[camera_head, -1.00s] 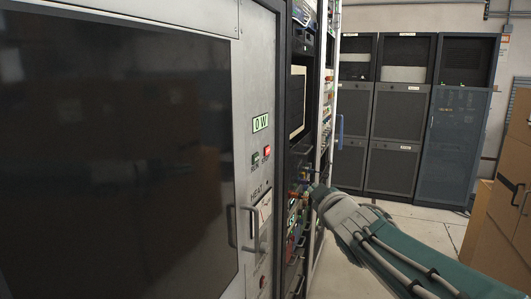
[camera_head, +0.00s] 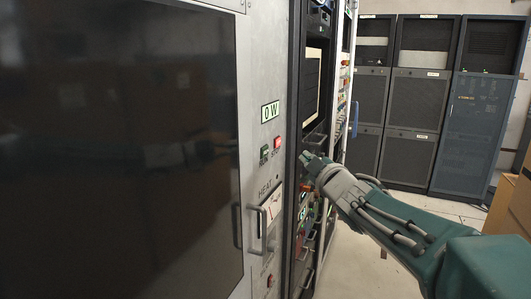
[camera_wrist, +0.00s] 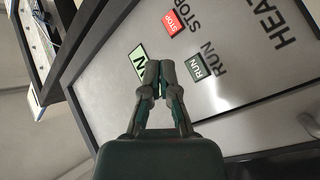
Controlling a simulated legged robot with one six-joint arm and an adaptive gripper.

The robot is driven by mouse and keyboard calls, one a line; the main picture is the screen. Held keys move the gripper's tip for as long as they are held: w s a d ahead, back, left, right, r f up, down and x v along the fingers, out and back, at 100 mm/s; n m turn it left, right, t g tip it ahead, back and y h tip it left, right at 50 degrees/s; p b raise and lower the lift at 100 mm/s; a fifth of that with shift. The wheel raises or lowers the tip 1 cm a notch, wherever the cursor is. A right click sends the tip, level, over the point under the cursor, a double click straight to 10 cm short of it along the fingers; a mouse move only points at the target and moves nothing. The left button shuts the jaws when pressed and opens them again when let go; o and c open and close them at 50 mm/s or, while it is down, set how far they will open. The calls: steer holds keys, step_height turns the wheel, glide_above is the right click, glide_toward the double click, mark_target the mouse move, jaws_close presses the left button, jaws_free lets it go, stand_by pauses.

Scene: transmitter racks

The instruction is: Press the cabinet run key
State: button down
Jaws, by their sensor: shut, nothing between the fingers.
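The green RUN key (camera_head: 264,154) sits on the grey cabinet panel, left of the red STOP key (camera_head: 278,142) and below the "0 W" label (camera_head: 270,111). In the wrist view the RUN key (camera_wrist: 196,67) lies just right of my fingertips, with the lit red STOP key (camera_wrist: 173,22) above it. My gripper (camera_head: 306,158) is shut and empty, to the right of the keys in the head view. In the wrist view its fingertips (camera_wrist: 160,64) overlap the edge of the "0 W" label (camera_wrist: 137,62). The fingers appear apart from the RUN key.
A cabinet handle (camera_head: 257,222) stands out below the keys beside a meter. Open racks with knobs and cables (camera_head: 308,215) are right of the panel. Dark cabinets (camera_head: 412,100) stand at the back, and cardboard boxes (camera_head: 510,215) at the right. Floor between is clear.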

mark_target(268, 149)
steer(key=w+a, duration=0.1)
steer(key=a, duration=0.3)
steer(key=w+a, duration=0.1)
steer(key=a, duration=0.1)
steer(key=shift+w+a, duration=0.25)
steer(key=shift+w, duration=0.1)
steer(key=shift+a, duration=0.1)
stand_by(1.0)
steer(key=shift+w+a+r, duration=0.1)
steer(key=shift+a, duration=0.15)
steer(key=shift+w+a, duration=0.15)
steer(key=shift+a, duration=0.2)
stand_by(0.7)
steer(key=shift+d, duration=0.1)
steer(key=shift+s+d, duration=0.3)
steer(key=shift+d, duration=0.3)
